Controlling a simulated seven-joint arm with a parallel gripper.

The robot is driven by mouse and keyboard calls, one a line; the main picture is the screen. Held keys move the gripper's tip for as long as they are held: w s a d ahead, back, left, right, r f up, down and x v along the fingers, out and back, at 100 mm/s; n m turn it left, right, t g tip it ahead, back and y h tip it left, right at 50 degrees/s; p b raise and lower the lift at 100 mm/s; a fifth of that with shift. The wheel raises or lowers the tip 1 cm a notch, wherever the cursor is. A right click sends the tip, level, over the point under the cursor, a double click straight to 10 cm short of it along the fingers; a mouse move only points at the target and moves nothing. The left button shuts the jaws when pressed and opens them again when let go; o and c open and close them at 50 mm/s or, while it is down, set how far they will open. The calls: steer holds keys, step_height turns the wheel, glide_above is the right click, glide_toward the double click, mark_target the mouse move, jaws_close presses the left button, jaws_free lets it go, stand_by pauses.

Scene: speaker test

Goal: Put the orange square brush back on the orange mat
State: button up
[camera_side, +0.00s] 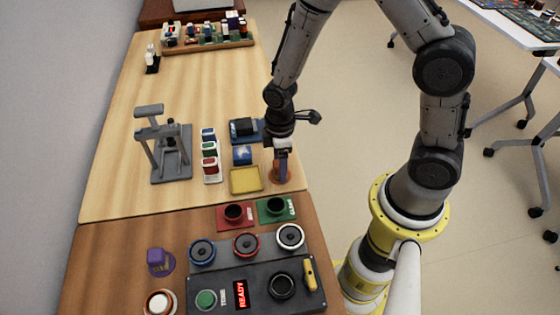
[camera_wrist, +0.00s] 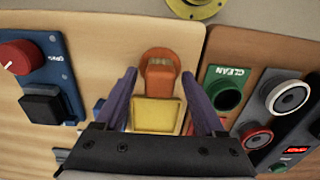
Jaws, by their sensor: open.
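The orange square brush (camera_wrist: 160,56) shows in the wrist view between the fingertips of my gripper (camera_wrist: 159,74), with a gap on each side. My gripper is open. The brush appears to sit on the round orange mat, but I cannot clearly separate brush from mat in this view. In the side view the orange mat (camera_side: 287,178) lies at the table's right edge. My gripper (camera_side: 282,160) points down right over it, and its fingers hide most of the brush there.
A yellow square tray (camera_side: 246,180) lies just left of the orange mat. A blue pad (camera_side: 242,155), coloured blocks in a white rack (camera_side: 210,160) and a grey press stand (camera_side: 165,150) are further left. Red (camera_side: 234,214) and green (camera_side: 277,208) cup holders stand in front.

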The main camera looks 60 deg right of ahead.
step_height(320, 180, up, 11)
steer(key=s+d+r+m+t, duration=0.3)
steer(key=s+r+m+t, duration=0.2)
steer(key=s+r+m, duration=0.4)
steer(key=s+r, duration=0.5)
steer(key=r, duration=0.1)
steer(key=shift+s+d+t, duration=0.2)
steer(key=shift+s+t, duration=0.1)
steer(key=shift+s, duration=0.1)
steer(key=shift+r, duration=0.15)
stand_by(1.4)
